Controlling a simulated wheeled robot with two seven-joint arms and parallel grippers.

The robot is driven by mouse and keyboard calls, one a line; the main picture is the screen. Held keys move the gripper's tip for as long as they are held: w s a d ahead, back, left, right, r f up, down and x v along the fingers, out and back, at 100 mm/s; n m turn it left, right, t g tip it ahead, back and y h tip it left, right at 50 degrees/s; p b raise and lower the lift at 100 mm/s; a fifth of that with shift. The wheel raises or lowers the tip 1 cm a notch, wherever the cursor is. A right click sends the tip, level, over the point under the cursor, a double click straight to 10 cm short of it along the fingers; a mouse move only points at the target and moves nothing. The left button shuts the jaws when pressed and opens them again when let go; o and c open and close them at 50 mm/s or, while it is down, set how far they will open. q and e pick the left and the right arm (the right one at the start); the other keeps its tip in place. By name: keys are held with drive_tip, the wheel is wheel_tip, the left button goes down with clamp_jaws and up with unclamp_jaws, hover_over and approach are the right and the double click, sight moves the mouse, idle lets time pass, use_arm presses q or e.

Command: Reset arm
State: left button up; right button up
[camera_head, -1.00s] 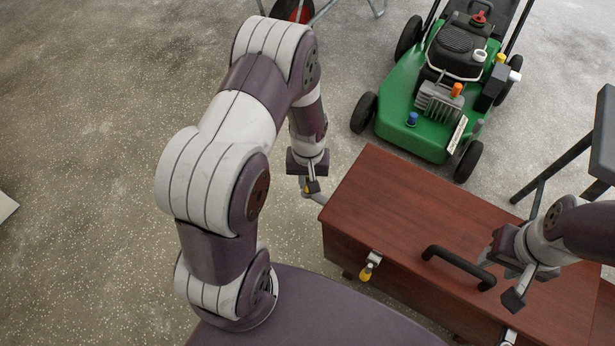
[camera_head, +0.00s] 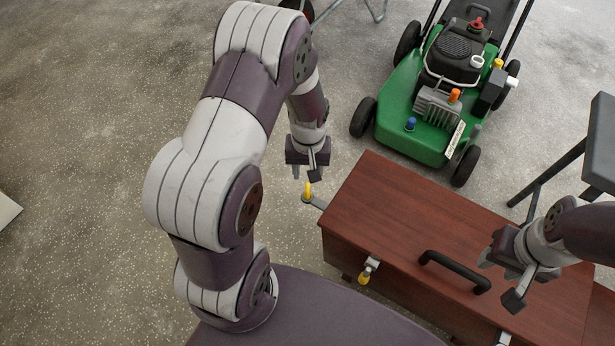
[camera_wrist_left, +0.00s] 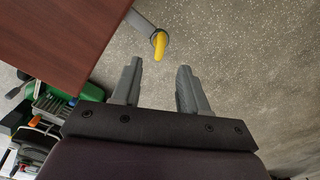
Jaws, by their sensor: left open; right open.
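My left gripper (camera_head: 306,173) is open and empty, just above a yellow-tipped grey lever (camera_head: 308,191) at the left end of the wooden chest (camera_head: 400,195). In the left wrist view its two fingers (camera_wrist_left: 160,68) are apart, and the yellow tip (camera_wrist_left: 159,45) lies just beyond the gap between them. No contact shows. My right gripper (camera_head: 499,280) is open over the chest's front edge, right of the black handle (camera_head: 455,271); nothing shows between its fingers.
A yellow-tipped latch (camera_head: 366,272) is on the chest's front. A green mower (camera_head: 430,115) stands behind the chest. A grey stool or bench (camera_head: 597,145) stands at the right. Concrete floor at the left is mostly clear.

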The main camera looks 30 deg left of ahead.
use_arm(q)
wheel_tip(320, 180, up, 5)
drive_tip(key=shift+f+p, duration=0.1)
drive_tip(key=shift+p, duration=0.4)
drive_tip(key=s+d+r+m+t, duration=0.1)
drive_tip(key=s+d+r+m, duration=0.4)
drive_tip(key=s+r, duration=0.4)
wheel_tip(320, 180, up, 24)
drive_tip(key=p, duration=2.3)
drive_tip(key=shift+w+f, duration=0.15)
drive_tip(key=shift+f, duration=0.05)
